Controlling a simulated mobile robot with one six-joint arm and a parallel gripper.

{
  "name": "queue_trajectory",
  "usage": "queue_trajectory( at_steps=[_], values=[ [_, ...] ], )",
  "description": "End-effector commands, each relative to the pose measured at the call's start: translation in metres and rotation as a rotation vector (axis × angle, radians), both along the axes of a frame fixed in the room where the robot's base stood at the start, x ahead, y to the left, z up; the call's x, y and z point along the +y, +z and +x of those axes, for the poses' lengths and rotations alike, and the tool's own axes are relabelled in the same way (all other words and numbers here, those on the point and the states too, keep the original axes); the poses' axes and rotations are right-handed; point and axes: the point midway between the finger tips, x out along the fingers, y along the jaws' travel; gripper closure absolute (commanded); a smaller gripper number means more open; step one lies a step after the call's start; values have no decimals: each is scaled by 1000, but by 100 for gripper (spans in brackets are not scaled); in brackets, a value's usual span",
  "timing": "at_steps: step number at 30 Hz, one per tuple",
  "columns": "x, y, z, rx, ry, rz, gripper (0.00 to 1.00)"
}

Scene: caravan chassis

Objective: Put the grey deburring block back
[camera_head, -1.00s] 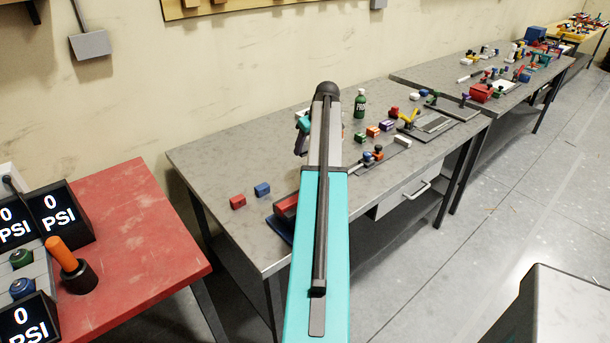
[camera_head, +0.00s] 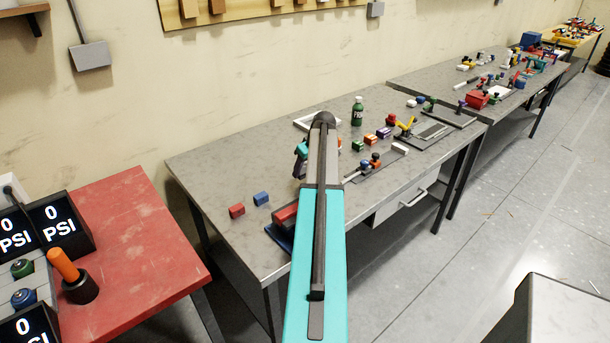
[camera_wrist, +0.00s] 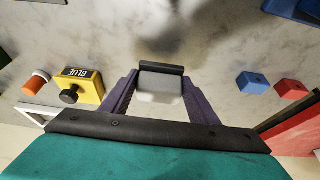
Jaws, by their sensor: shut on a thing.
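In the wrist view the grey deburring block (camera_wrist: 160,84), pale with a dark strip along one edge, sits between the two purple fingers of my gripper (camera_wrist: 161,96). The gripper is shut on it, above the grey marbled bench top (camera_wrist: 215,50). I cannot tell the exact gap below the block. In the head view my arm hides the block and the fingers.
A yellow glue container (camera_wrist: 82,88) and an orange-and-white piece (camera_wrist: 37,82) lie left in the wrist view. Blue (camera_wrist: 251,82) and red (camera_wrist: 290,88) blocks lie right. A white frame (camera_head: 303,122) lies behind my arm. Bare bench surrounds the blocks.

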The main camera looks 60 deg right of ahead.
Motion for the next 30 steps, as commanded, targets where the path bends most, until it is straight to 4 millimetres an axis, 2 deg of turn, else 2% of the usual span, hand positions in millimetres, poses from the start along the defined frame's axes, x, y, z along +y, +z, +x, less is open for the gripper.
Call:
queue_trajectory(
  at_steps=[11, 23, 30],
  values=[
    [1, -2, 1, -1, 1, -1, 67],
    [1, -34, 1, 0, 0, 1, 67],
    [1, -38, 1, -1, 1, -1, 67]
  ],
)
